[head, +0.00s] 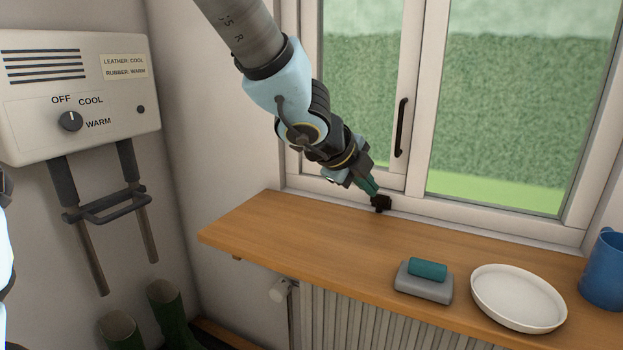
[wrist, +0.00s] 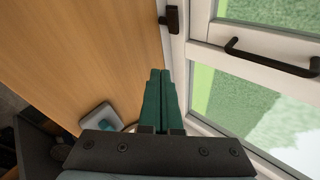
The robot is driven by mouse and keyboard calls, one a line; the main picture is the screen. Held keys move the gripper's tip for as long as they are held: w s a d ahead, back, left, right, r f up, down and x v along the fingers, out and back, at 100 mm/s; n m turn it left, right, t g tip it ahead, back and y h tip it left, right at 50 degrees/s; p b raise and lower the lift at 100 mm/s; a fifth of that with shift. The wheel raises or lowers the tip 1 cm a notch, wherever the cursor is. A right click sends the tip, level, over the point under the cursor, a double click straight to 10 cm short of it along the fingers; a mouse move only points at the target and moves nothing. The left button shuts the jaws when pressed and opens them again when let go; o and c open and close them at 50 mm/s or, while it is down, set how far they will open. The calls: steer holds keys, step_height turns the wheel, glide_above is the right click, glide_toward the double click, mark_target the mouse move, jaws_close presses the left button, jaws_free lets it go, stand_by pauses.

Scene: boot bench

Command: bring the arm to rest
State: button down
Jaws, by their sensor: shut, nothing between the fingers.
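My gripper (head: 371,189) is at the end of my arm, which reaches down from the top of the head view to the window's lower frame. Its teal fingers are pressed together with nothing between them; they also show in the wrist view (wrist: 161,75). A small dark catch (head: 381,203) sits at the foot of the window frame, close to the fingertips in the head view. In the wrist view the catch (wrist: 170,18) lies beyond the fingertips, with a gap in the picture. I cannot tell from the head view whether they touch.
The window (head: 400,185) has a black handle (head: 401,127). On the wooden sill (head: 290,235) are a grey block with a teal roll (head: 427,269), a white plate (head: 518,298) and a blue mug (head: 605,270).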

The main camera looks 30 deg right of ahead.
steer(key=w+a+f+n+t+y, duration=0.1)
steer(key=w+a+n, duration=0.3)
steer(key=a, duration=0.3)
steer(key=w+a+f+n+t+y, duration=0.1)
steer(key=w+a+f+n+y, duration=0.1)
steer(key=w+a+n, duration=0.3)
steer(key=w+a+f+n+t+y, duration=0.1)
steer(key=w+a+f+n+y, duration=0.1)
steer(key=w+a+n, duration=0.3)
steer(key=shift+w+a+t, duration=0.1)
steer(key=shift+w+a, duration=0.15)
steer(key=shift+a, duration=0.5)
steer(key=shift+w+a+t, duration=0.1)
steer(key=shift+w+a, duration=0.1)
steer(key=shift+a, duration=0.5)
steer(key=shift+w+a+t, duration=0.1)
steer(key=shift+w+a, duration=0.15)
steer(key=shift+a, duration=0.5)
steer(key=s+a+f+n+g+y, duration=0.1)
steer(key=s+a+f+n, duration=0.1)
steer(key=a+n, duration=0.4)
steer(key=s+a+f+n+g+y, duration=0.1)
steer(key=s+a+n, duration=0.1)
steer(key=a+n, duration=0.4)
steer(key=s+a+f+n+g+y, duration=0.2)
steer(key=a+n, duration=0.4)
steer(key=a, duration=0.5)
steer(key=shift+a+f, duration=0.3)
steer(key=shift+a, duration=0.1)
steer(key=shift+w, duration=0.1)
